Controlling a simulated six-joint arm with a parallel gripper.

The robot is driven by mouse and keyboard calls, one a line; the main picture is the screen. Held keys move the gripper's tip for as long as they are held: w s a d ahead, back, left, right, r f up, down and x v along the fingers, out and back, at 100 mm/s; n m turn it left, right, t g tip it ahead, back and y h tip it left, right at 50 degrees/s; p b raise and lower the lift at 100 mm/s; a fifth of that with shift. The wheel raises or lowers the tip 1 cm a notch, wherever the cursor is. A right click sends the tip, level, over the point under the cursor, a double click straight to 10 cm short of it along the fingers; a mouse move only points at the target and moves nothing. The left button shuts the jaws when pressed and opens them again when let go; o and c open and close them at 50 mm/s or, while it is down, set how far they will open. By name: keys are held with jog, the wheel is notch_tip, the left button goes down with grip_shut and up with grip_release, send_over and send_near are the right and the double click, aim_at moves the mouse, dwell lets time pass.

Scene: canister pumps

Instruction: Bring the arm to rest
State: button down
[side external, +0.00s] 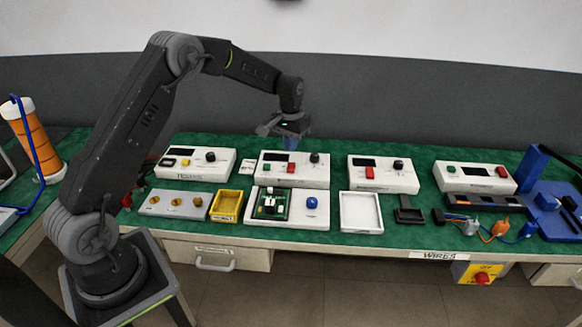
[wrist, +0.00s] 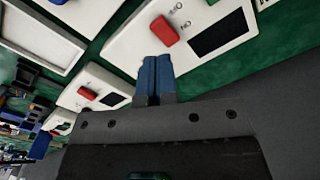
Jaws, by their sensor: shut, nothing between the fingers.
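My gripper (side external: 290,143) hangs over the back of the green bench, above the second white control box (side external: 292,170) from the left. In the wrist view its two blue fingers (wrist: 155,76) are together, with nothing between them. In that view a white box with a red switch (wrist: 165,31) and a dark display (wrist: 209,33) lies beyond the fingertips. The fingers look apart from the box.
More control boxes stand in a row, such as one at left (side external: 198,162) and one at right (side external: 383,175). In front are a yellow tray (side external: 227,206), a board with a blue knob (side external: 311,203) and a white tray (side external: 361,212). A grey wall rises behind.

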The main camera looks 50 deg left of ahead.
jog(key=s+d+r+t, duration=0.1)
jog(key=s+d+r, duration=0.25)
jog(key=r, duration=0.25)
jog(key=s+d+r+m+t, duration=0.1)
jog(key=s+d+r, duration=0.2)
jog(key=s+r, duration=0.25)
jog(key=s+d+r+t, duration=0.1)
jog(key=s+d+r, duration=0.3)
jog(key=r, duration=0.3)
jog(key=s+d+m+t, duration=0.1)
jog(key=s+d, duration=0.2)
jog(key=s, duration=0.6)
jog(key=s+d+r+m+t, duration=0.1)
jog(key=s+d, duration=0.2)
jog(key=s, duration=0.7)
jog(key=shift+s+t, duration=0.15)
jog(key=shift+t, duration=0.15)
